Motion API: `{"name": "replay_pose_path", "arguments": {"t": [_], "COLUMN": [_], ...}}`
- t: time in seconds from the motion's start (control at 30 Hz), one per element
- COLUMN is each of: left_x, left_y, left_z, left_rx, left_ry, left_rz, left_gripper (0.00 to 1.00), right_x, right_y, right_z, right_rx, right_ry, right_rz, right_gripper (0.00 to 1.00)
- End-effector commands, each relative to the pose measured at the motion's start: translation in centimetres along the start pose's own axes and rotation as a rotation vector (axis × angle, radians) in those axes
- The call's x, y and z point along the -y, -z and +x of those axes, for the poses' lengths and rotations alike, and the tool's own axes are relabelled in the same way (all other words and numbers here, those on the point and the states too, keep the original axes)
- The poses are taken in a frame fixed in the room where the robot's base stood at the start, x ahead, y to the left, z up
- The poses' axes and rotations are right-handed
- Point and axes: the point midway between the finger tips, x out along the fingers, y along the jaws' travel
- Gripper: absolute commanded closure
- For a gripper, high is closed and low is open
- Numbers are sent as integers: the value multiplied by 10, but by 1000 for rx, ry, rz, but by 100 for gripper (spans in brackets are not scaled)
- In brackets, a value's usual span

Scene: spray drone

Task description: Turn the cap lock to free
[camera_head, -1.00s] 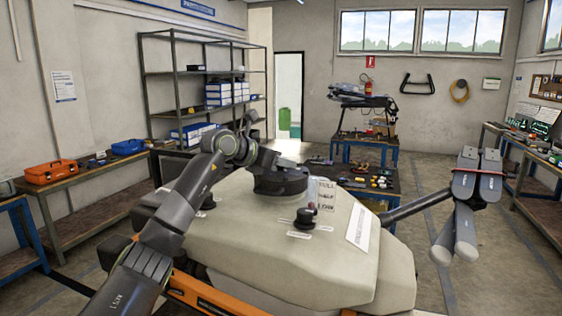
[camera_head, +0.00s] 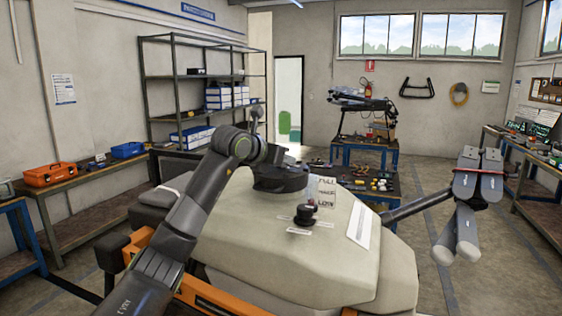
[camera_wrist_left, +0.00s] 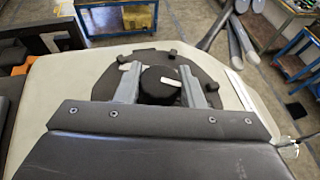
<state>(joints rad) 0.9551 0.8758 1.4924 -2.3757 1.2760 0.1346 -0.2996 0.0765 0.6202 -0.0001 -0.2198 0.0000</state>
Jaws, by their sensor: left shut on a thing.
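The round black cap (camera_head: 279,181) sits on top of the pale tank (camera_head: 330,255) of the drone. In the left wrist view, a raised black knob with a white mark (camera_wrist_left: 157,84) stands at the middle of the dark cap base (camera_wrist_left: 205,88). My left gripper (camera_wrist_left: 159,72) has a grey finger on each side of this knob and is shut on it. The white mark points toward the right finger. In the head view my left arm hides the gripper's grasp. My right gripper is in neither view.
A small black knob (camera_head: 305,215) stands on the tank in front of the cap, beside a level card (camera_head: 326,191). Folded drone arms (camera_head: 468,190) stick out at the right. A bench (camera_head: 40,179) with an orange toolbox stands at the left.

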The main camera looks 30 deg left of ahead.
Motion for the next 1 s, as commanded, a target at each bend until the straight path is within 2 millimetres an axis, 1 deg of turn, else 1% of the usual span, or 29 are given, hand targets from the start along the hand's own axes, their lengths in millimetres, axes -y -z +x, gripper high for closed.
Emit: {"name": "replay_pose_path", "arguments": {"t": [0.17, 0.2, 0.37, 0.63, 0.77, 0.87, 0.97, 1.0], "left_x": [0, 0, 0, 0, 0, -1, -1, -1], "left_y": [0, 0, 0, 0, 1, 2, 4, 4], "left_z": [0, 0, 0, 0, -7, -20, -39, -48], "left_rx": [0, 0, 0, 0, 3, 5, 6, 6], "left_ry": [2, 2, 2, 2, 1, 0, -1, -2], "left_rz": [-2, -2, -1, 0, 1, 2, 3, 5], "left_gripper": [88, 64, 43, 43, 43, 43, 43, 43], "right_x": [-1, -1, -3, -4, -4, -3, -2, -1], "right_y": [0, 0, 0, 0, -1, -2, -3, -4], "right_z": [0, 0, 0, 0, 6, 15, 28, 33], "right_rx": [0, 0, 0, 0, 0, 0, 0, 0], "right_ry": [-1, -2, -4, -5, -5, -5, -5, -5], "right_rz": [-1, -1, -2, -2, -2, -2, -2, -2], "right_gripper": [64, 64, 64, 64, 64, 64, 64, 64]}}
